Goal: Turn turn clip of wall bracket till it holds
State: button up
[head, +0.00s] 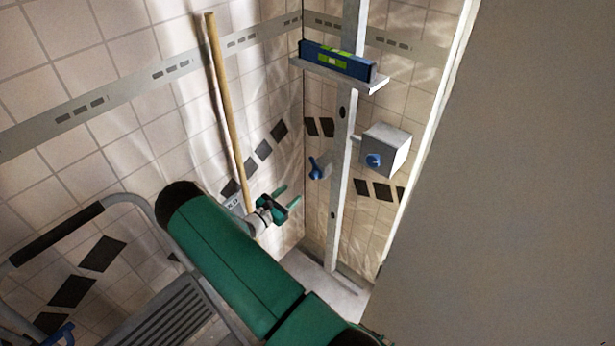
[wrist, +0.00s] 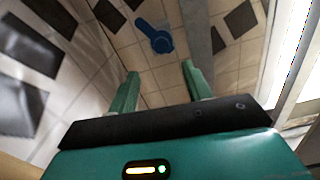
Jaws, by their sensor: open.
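A blue clip with a round hub and a short lever (head: 316,168) sits low on the tiled wall, left of a pale vertical post (head: 341,190). The clip also shows in the wrist view (wrist: 155,38), ahead of the fingertips, with its lever pointing up and left there. A small grey bracket plate (head: 325,164) seems to lie behind it. My gripper (head: 290,197) is open and empty, to the left of and below the clip in the head view. Its two green fingers (wrist: 160,72) are apart, with a gap between them and the clip.
A grey box with a blue knob (head: 392,150) sits right of the post. A shelf (head: 340,78) above holds a blue spirit level (head: 337,60). A wooden pole (head: 227,110) leans at the left wall. A step ladder (head: 165,312) stands lower left; a large grey panel (head: 500,180) fills the right.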

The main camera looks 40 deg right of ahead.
aim_at(312, 176)
jog(key=d, duration=0.8)
jog(key=w+d, duration=0.1)
jog(key=d, duration=0.3)
jog(key=shift+d, duration=0.35)
